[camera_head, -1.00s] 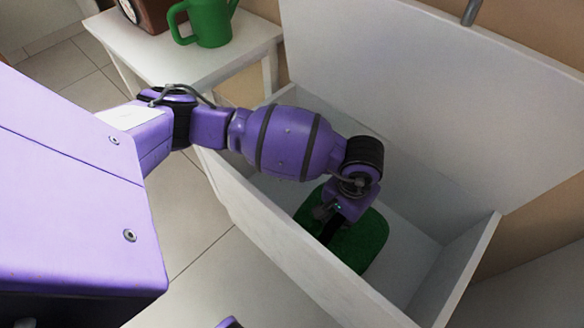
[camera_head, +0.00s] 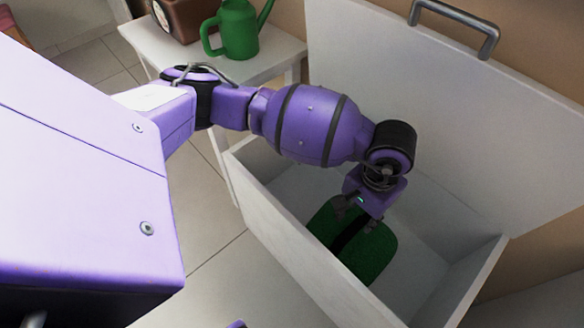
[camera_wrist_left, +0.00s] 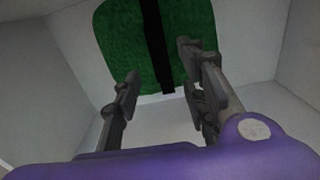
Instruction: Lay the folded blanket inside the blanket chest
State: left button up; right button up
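The folded blanket (camera_head: 372,258) is green with a black strap across it. It lies flat on the floor of the open white blanket chest (camera_head: 300,262). The blanket also shows at the top of the left wrist view (camera_wrist_left: 120,45), with the strap down its middle. My left gripper (camera_head: 354,214) reaches down into the chest just above the blanket and hides part of it. In the left wrist view the fingers (camera_wrist_left: 160,84) are spread apart with nothing between them, and they look clear of the blanket. My right gripper is out of view.
The chest lid (camera_head: 430,110) stands raised at the back, with a grey handle (camera_head: 456,22). A white side table (camera_head: 165,48) beside the chest carries a green watering can (camera_head: 238,32) and a brown box (camera_head: 185,18). The chest walls surround my left gripper.

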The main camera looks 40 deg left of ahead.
pick_arm(q)
notch_tip(320, 180, up, 4)
jog(key=shift+w+f+p, duration=0.1)
jog(key=shift+f+p, duration=0.05)
jog(key=shift+p, duration=0.25)
dwell(0.3)
dwell(0.7)
